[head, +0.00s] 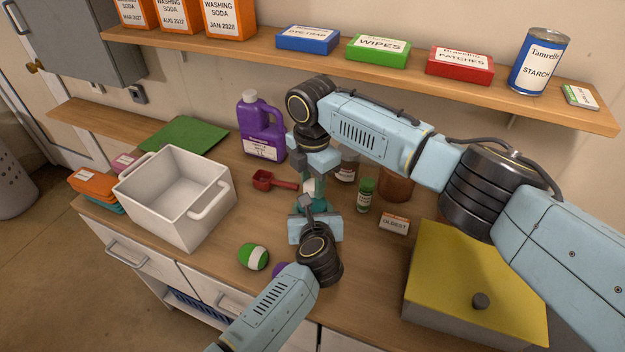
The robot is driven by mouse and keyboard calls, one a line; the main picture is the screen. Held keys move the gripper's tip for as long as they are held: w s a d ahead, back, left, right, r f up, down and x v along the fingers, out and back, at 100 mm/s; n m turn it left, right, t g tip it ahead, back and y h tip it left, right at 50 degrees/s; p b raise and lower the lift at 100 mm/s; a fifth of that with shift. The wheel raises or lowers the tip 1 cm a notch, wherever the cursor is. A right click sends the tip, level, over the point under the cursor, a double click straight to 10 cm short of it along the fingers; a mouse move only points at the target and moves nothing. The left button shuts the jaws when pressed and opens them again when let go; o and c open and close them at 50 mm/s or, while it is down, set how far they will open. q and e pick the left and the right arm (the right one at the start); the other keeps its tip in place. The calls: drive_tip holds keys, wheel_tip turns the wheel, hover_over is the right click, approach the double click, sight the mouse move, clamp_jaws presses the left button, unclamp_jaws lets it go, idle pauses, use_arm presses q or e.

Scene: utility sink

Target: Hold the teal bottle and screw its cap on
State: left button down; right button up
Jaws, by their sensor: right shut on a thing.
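The teal bottle (321,198) stands on the wooden counter in the middle of the head view, mostly hidden behind my grippers. My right gripper (310,179) points down from above and is shut on the small white cap (308,186), right over the bottle's top. I cannot tell whether the cap touches the bottle's neck. My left gripper (309,212) reaches in low from the front and is at the bottle's body. Its fingers are largely hidden, so I cannot tell whether they are closed on it.
A purple jug (262,130) and red scoop (272,181) are left of the grippers. A green-labelled bottle (366,194) and small box (394,223) are close on the right.

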drive_tip(key=m, duration=0.3)
drive_tip(key=shift+m, duration=0.4)
drive_tip(key=m, duration=0.9)
drive_tip(key=shift+m, duration=0.4)
drive_tip(key=m, duration=0.6)
drive_tip(key=shift+f, duration=0.1)
drive_tip(key=m, duration=0.7)
drive_tip(key=o, duration=1.2)
drive_tip(key=shift+c, duration=0.2)
wheel_tip(320, 180, up, 12)
